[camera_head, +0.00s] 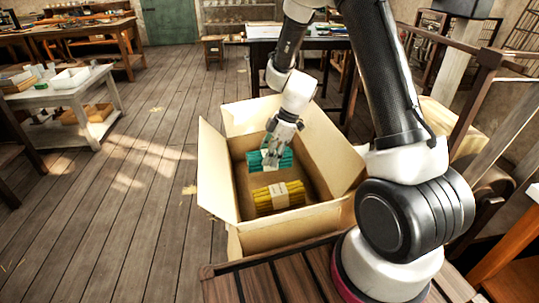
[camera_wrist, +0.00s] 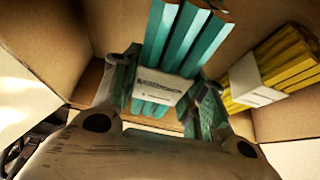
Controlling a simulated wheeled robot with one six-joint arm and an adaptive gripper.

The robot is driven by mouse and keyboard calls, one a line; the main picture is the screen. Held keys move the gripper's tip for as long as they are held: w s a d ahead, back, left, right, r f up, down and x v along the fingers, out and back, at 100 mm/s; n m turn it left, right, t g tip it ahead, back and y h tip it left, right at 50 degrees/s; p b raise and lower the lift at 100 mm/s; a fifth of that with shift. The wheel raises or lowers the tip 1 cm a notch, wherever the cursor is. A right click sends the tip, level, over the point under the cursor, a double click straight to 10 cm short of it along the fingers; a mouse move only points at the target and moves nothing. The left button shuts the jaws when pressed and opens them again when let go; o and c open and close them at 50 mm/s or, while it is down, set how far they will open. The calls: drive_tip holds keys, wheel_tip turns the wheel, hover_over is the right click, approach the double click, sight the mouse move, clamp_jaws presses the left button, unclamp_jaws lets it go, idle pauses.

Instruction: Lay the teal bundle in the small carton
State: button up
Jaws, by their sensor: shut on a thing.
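The teal bundle (camera_head: 283,158) is a set of teal sticks with a white paper band. My gripper (camera_head: 271,155) is shut on it, inside the open mouth of the small carton (camera_head: 232,190). In the wrist view the teal bundle (camera_wrist: 185,40) runs between the two fingers of my gripper (camera_wrist: 165,95), which close on its banded part. I cannot tell whether the bundle touches the carton floor. A yellow bundle (camera_head: 262,202) with a pale band lies in the carton, nearer the head camera; it also shows at the right in the wrist view (camera_wrist: 290,62).
The carton's flaps (camera_head: 212,150) stand open around its mouth. A slatted wooden surface (camera_head: 300,276) lies in front of it. A white table (camera_head: 58,95) with small boxes stands at the left. The plank floor (camera_head: 140,200) between is clear.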

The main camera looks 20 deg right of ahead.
drive_tip(key=shift+f, duration=0.15)
drive_tip(key=shift+f, duration=0.45)
drive_tip(key=o, duration=1.1)
drive_tip(key=shift+o, duration=0.2)
drive_tip(key=s+d+r+m+h, duration=0.1)
drive_tip(key=s+d+r+m, duration=0.15)
drive_tip(key=r, duration=0.75)
drive_tip(key=s+d+r+m, duration=0.1)
drive_tip(key=s+d+r, duration=0.3)
drive_tip(key=r, duration=0.6)
drive_tip(key=s+d+r+m+t+h, duration=0.1)
drive_tip(key=s+d+r+m, duration=0.1)
drive_tip(key=s, duration=0.4)
drive_tip(key=s+d+r+m+t+h, duration=0.1)
drive_tip(key=s+d+r+m, duration=0.2)
drive_tip(key=s+m, duration=0.4)
drive_tip(key=s+d+r+m+t+h, duration=0.1)
drive_tip(key=s+d+r+m, duration=0.1)
drive_tip(key=s+r+m, duration=0.2)
drive_tip(key=shift+s+d+r+t+h, duration=0.3)
drive_tip(key=shift+s+d+t, duration=0.1)
drive_tip(key=shift+s, duration=0.85)
